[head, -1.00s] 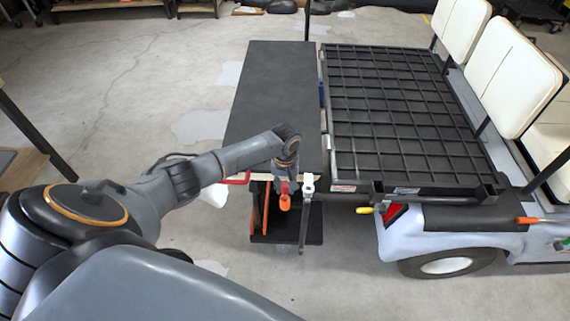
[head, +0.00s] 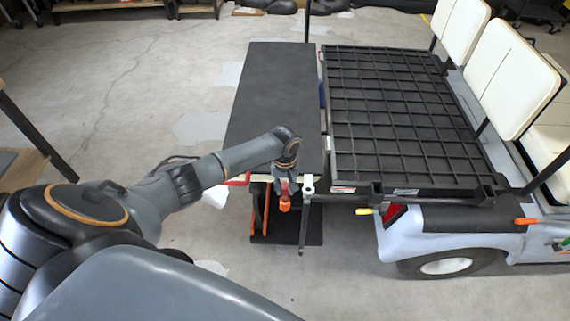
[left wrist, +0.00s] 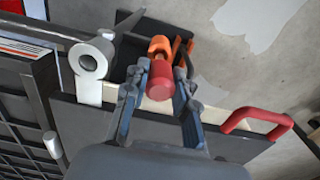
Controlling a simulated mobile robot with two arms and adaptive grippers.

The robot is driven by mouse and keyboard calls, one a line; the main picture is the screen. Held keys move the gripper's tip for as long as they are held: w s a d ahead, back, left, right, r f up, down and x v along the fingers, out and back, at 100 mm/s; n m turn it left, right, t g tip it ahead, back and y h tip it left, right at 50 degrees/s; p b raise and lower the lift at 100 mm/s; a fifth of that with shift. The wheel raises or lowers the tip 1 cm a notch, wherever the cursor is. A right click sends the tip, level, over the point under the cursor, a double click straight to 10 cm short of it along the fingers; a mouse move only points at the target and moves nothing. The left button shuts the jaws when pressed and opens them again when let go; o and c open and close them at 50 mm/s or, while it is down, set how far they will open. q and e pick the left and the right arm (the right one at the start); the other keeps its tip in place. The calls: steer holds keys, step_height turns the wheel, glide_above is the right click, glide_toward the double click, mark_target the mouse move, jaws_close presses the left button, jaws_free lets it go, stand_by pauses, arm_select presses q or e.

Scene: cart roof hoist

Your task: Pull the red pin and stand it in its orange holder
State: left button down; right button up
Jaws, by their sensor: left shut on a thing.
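The red pin (left wrist: 160,82) is upright between the fingers of my left gripper (left wrist: 158,98), which is shut on it in the left wrist view. In the head view my left gripper (head: 285,181) is at the near end of the dark bench, with only a little red showing. The orange holder (left wrist: 161,47) is directly beyond the pin in the left wrist view, and it shows below the gripper in the head view (head: 284,205). Pin and holder look lined up, but I cannot tell how deep the pin sits. My right gripper is not in view.
A red handle (head: 238,180) sticks out left of the gripper. A pale-capped post (head: 308,184) stands close on its right. The cart with its black grid deck (head: 395,120) is further right. Bare floor (head: 130,80) lies to the left.

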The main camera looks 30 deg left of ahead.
mark_target(285, 199)
arm_select(q)
steer(key=shift+p, duration=0.35)
stand_by(0.3)
steer(key=shift+f+b, duration=1.7)
steer(key=shift+f, duration=0.65)
steer(key=c, duration=1)
jaws_free()
steer(key=shift+r, duration=0.1)
step_height(285, 199, up, 12)
steer(key=shift+f, duration=0.1)
